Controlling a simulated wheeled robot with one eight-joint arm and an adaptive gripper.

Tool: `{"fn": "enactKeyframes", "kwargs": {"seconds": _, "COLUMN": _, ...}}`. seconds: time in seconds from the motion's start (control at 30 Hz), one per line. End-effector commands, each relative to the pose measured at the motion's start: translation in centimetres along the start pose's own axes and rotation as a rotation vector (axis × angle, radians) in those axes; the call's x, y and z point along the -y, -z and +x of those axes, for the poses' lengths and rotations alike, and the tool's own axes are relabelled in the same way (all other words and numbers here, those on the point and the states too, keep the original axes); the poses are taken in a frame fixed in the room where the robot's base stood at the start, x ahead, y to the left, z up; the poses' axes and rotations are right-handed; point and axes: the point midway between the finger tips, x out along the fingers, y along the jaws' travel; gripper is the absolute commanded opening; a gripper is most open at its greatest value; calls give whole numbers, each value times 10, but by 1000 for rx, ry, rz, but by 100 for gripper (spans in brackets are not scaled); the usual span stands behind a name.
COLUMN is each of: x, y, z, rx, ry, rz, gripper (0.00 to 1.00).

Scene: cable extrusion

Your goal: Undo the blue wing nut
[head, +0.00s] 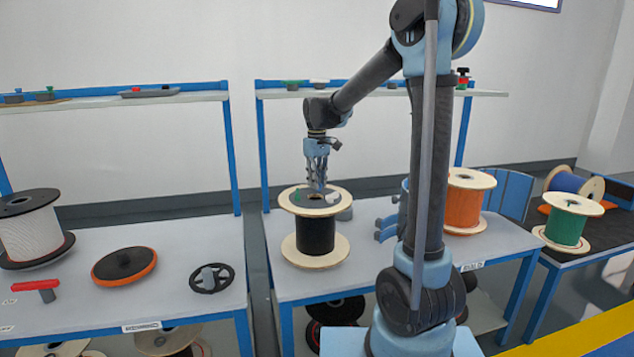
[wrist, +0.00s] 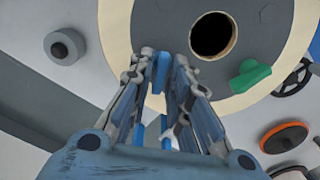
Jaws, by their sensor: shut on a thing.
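The blue wing nut (wrist: 161,70) shows in the wrist view between my fingertips, over the top of the spool. My gripper (wrist: 163,74) is shut on it; the fingers hide part of it. In the head view my gripper (head: 317,187) points down at the upper flange of the spool with black cable (head: 316,235); the blue nut cannot be made out there. A green wing nut (wrist: 250,76) lies on the grey disc (wrist: 275,30) on top of the spool, beside the dark centre hole (wrist: 213,35).
An orange spool (head: 466,205) stands right on the same table. A grey knob-like part (wrist: 65,46) lies beside the black spool. The left table holds a white spool (head: 32,235), an orange-rimmed disc (head: 124,267) and a black handwheel (head: 212,278). Shelves (head: 385,93) run behind.

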Motion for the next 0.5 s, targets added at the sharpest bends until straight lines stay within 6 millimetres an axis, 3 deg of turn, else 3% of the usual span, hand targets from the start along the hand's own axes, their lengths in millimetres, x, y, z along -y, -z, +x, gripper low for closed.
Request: {"fn": "enactKeyframes", "kwargs": {"seconds": 0.5, "x": 3, "y": 0, "z": 0, "rx": 0, "ry": 0, "rz": -313, "gripper": 0}}
